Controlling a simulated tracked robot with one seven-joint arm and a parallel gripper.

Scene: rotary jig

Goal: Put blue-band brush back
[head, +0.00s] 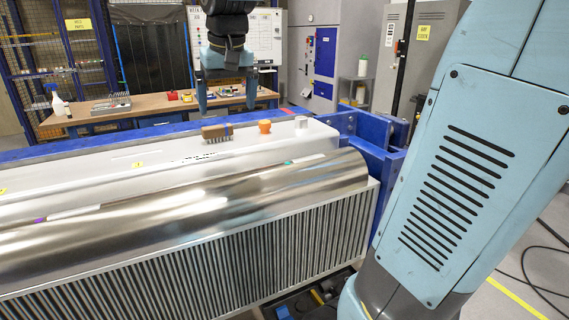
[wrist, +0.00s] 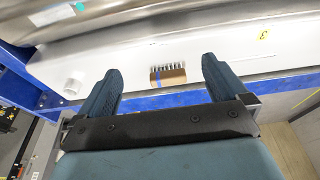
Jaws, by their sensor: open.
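The blue-band brush (head: 217,132) lies on the white top of the jig, wooden back up and bristles toward the front. It also shows in the wrist view (wrist: 170,77), with a blue band around its brown block, and it appears between my fingers from this angle. My gripper (head: 226,107) hangs above and behind the brush in the head view, fingers apart and empty. In the wrist view my gripper (wrist: 163,80) has one dark teal finger on each side. I see no contact with the brush.
An orange knob (head: 265,126) and a white cylinder (head: 301,122) stand right of the brush on the white top. The curved shiny metal cover (head: 200,190) lies in front. Behind are a blue beam (head: 160,131) and a wooden bench (head: 150,105) with a spray bottle (head: 58,101).

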